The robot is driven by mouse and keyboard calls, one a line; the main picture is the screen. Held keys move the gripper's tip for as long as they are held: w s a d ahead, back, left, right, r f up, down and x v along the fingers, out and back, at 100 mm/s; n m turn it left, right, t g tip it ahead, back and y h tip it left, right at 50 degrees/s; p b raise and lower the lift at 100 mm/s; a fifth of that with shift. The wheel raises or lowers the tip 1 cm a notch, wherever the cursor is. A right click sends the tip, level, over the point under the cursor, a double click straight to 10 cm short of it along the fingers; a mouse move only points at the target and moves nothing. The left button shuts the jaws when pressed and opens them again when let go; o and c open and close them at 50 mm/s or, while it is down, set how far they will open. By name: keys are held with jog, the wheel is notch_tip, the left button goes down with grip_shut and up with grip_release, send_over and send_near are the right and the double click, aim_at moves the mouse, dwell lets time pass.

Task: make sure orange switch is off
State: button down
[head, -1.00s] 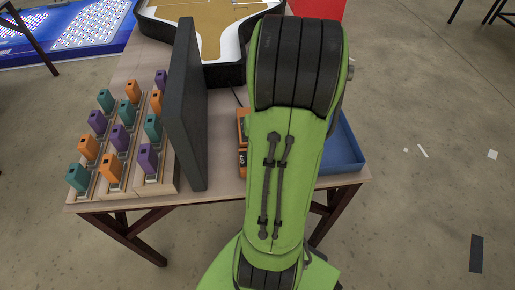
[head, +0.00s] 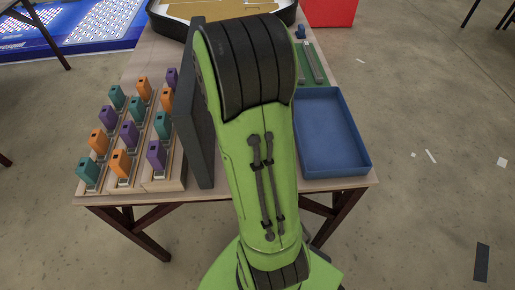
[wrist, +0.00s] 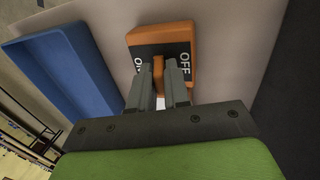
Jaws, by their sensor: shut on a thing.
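The orange switch (wrist: 162,38) shows in the wrist view as an orange housing with a black face, marked ON at the left and OFF at the right. My gripper (wrist: 159,82) is at its face, with a finger on each side of a small orange lever (wrist: 158,70). The gripper is shut on this lever. The fingers partly cover the ON marking and the lever's base, so I cannot tell clearly which way the lever is set. In the head view my green arm hides the switch and the gripper.
A blue tray (head: 334,171) is right of my arm, and also shows in the wrist view (wrist: 35,42). A dark upright panel (head: 200,165) stands left of the arm. Beyond it are racks (head: 163,184) of orange, teal and purple blocks. A red box (head: 331,10) is at the back.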

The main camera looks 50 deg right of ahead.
jog(key=c, duration=1.5)
grip_release()
jog(key=shift+o, duration=0.2)
jog(key=p+v, duration=0.6)
jog(key=v, duration=0.9)
jog(key=shift+w+r+p, duration=0.2)
jog(key=shift+r+p, duration=0.15)
